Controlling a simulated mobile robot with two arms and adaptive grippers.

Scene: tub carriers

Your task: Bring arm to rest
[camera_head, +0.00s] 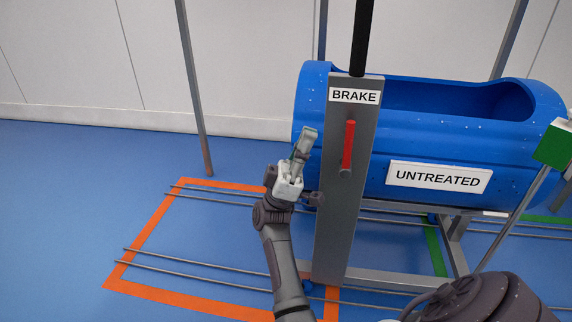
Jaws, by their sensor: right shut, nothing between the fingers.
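My right gripper (306,140) is in the middle of the head view, at the end of my arm, which rises from the bottom edge. Its fingers are shut with nothing between them and point up. In the picture it lies just left of the grey post with the BRAKE label (354,96) and overlaps the left end of the blue tub (440,140). I cannot tell whether it touches either one. A red handle (348,146) hangs on the post, to the right of the gripper and apart from it. My left gripper is not in view.
The tub bears an UNTREATED sign (439,177) and sits on a grey frame over rails (195,267). An orange floor outline (143,236) surrounds the rail ends. Thin grey posts (195,90) stand around. Open blue floor (80,190) lies to the left.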

